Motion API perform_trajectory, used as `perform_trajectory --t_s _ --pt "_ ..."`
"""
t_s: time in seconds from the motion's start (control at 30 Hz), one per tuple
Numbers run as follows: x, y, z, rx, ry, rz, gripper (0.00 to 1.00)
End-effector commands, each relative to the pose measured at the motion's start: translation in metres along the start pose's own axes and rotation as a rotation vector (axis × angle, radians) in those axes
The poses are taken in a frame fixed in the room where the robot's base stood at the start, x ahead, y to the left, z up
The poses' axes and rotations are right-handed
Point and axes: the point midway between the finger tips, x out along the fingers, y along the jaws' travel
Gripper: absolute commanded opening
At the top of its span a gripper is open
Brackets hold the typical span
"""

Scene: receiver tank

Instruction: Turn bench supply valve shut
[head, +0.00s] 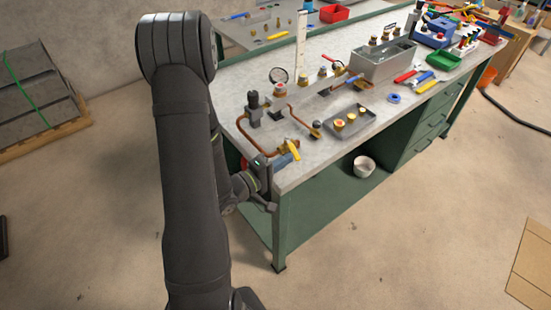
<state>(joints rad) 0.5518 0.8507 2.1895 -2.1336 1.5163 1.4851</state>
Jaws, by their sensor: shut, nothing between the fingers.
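A small valve with a yellow lever handle (292,149) sits at the near left corner of the workbench, by the end of a copper pipe (257,141). I take it for the bench supply valve; its exact lever angle relative to the pipe is hard to tell. A blue cylindrical part (283,161) lies just below the lever. My gripper (266,172) is at the bench's front left edge, just left of and below the lever. It is shut and holds nothing. Its fingertips are small and partly hidden, so whether they touch anything cannot be told.
A grey tray with brass fittings (364,117) lies right of the valve. A metal bin (383,66) and hand tools lie farther right.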

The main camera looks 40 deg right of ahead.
Motion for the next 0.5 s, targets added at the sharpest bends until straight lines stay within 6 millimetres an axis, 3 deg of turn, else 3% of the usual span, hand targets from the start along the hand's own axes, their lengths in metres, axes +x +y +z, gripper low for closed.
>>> perform_trajectory --t_s 0.5 --pt "0.024 0.0 0.017 0.0 -0.002 0.0 0.0"
